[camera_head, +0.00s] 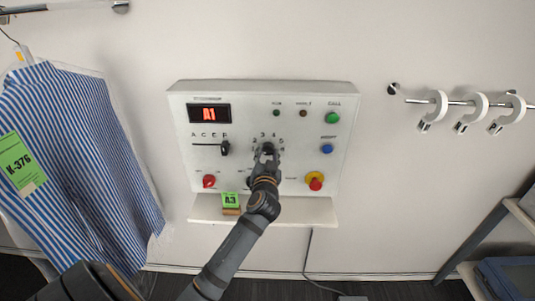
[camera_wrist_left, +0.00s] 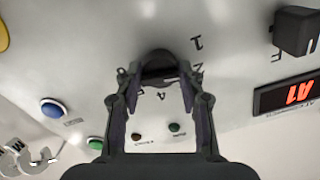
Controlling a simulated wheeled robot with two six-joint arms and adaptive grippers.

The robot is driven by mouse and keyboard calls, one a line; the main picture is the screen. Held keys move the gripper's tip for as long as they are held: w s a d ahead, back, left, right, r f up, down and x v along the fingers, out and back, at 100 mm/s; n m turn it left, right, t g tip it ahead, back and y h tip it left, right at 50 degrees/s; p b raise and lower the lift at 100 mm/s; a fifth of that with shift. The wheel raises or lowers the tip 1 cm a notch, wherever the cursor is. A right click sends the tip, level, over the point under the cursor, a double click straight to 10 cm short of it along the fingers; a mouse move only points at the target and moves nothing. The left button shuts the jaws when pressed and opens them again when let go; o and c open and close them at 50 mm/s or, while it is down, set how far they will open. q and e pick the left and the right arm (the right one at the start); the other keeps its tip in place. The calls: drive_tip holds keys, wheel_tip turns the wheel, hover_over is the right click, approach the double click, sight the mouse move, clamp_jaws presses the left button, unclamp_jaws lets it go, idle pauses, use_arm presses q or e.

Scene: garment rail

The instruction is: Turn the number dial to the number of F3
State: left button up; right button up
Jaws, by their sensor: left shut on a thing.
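The number dial (camera_head: 268,147) is a dark round knob in the middle of the white control panel (camera_head: 300,100), with numbers printed around it. My left gripper (camera_head: 267,157) reaches it from below and is shut on it. In the left wrist view the dial (camera_wrist_left: 157,62) lies between the fingertips of the left gripper (camera_wrist_left: 157,80). Which number it points at is hidden. The display (camera_head: 209,114) reads A1 in red. A black letter slider (camera_head: 225,148) sits at the right end of its slot, by the F. My right gripper is not in view.
A green A3 tag (camera_head: 230,200) stands on the panel's ledge (camera_head: 300,212). A red knob (camera_head: 209,181), blue button (camera_head: 327,149), green button (camera_head: 333,118) and red-yellow stop button (camera_head: 316,183) surround the dial. A striped shirt (camera_head: 85,160) hangs left; white hooks (camera_head: 470,113) hang right.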

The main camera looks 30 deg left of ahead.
use_arm(q)
drive_tip(key=m, duration=0.3)
drive_tip(key=shift+p, duration=0.35)
drive_tip(key=m+p, duration=0.1)
drive_tip(key=m, duration=0.1)
drive_tip(key=shift+r+m, duration=0.1)
drive_tip(key=shift+m, duration=0.2)
drive_tip(key=m+p, duration=0.1)
drive_tip(key=m, duration=0.3)
drive_tip(key=shift+m+p, duration=0.6)
drive_tip(key=shift+m, duration=0.3)
drive_tip(key=o, duration=1)
drive_tip(key=shift+o, duration=0.7)
